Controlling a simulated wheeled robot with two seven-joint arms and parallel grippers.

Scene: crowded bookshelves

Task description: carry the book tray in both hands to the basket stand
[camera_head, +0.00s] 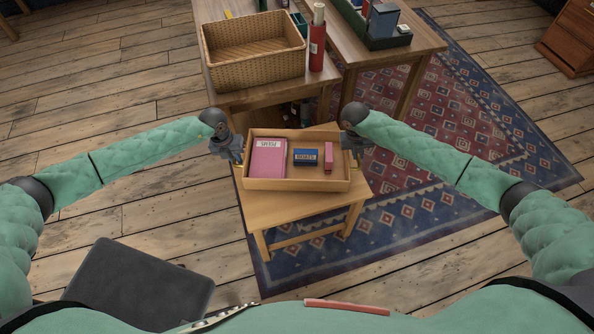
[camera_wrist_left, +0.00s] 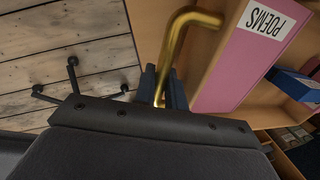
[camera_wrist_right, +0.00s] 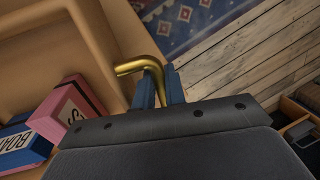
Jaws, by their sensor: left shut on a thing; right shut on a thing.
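The wooden book tray (camera_head: 297,184) rests on or just above a small wooden table (camera_head: 300,215); I cannot tell which. It holds a pink book labelled POEMS (camera_head: 268,160), a blue box-like book labelled BOATS (camera_head: 305,156) and a small pink book (camera_head: 328,156). My left gripper (camera_head: 236,158) is shut on the tray's left brass handle (camera_wrist_left: 170,50). My right gripper (camera_head: 354,154) is shut on the right brass handle (camera_wrist_right: 143,66). A wicker basket (camera_head: 254,66) stands on a wooden table behind the tray; which piece is the basket stand is not marked.
A red bottle-like object (camera_head: 317,45) stands right of the basket. A patterned rug (camera_head: 420,190) lies right of the small table. Wooden floor is open at left.

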